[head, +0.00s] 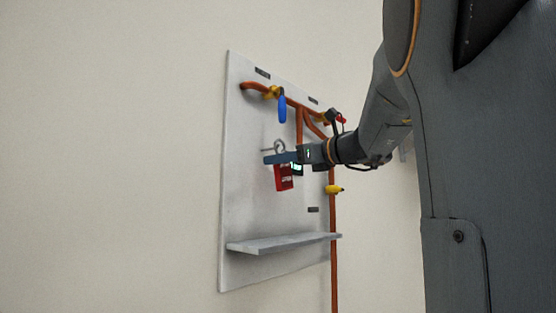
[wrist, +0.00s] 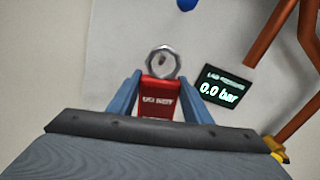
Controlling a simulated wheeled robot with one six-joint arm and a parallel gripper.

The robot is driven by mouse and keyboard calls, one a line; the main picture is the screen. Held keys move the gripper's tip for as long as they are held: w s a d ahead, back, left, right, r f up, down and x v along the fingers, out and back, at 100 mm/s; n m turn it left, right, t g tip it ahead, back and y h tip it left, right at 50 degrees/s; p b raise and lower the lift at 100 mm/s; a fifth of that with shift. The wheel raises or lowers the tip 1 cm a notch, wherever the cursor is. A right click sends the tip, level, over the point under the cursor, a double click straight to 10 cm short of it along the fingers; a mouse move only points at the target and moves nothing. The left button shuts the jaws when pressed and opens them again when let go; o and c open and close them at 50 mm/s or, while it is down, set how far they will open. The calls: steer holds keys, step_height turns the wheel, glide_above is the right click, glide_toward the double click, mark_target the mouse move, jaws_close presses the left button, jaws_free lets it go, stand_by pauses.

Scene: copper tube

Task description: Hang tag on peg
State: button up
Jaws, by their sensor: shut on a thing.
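My gripper (head: 272,159) is in front of the panel, its blue fingers shut on a red tag (head: 284,178) with white lettering. In the wrist view the red tag (wrist: 159,96) sits between the two fingers (wrist: 160,84). A metal ring (head: 280,145) tops the tag, and it also shows in the wrist view (wrist: 163,62). A thin peg (head: 266,150) shows beside the ring in the head view. In the wrist view a small peg end (wrist: 162,61) appears inside the ring's opening. I cannot tell whether the ring is around the peg or only in front of it.
A light grey panel (head: 250,205) on the wall carries copper tubes (head: 332,230), a blue-handled valve (head: 282,108) and yellow fittings (head: 333,189). A display reading 0.0 bar (wrist: 220,91) is right of the tag. A grey shelf (head: 280,243) juts out below.

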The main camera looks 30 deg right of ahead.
steer(key=shift+w+a+f+b, duration=0.2)
steer(key=shift+w+a+f, duration=0.05)
steer(key=shift+w, duration=0.45)
steer(key=shift+w+a+f+b, duration=0.15)
steer(key=shift+w+a+f, duration=0.1)
steer(key=shift+w, duration=0.4)
steer(key=o, duration=1.1)
steer(key=shift+o, duration=0.2)
steer(key=shift+s+d, duration=0.1)
steer(key=b+v, duration=0.2)
steer(key=v, duration=0.5)
steer(key=shift+s, duration=0.25)
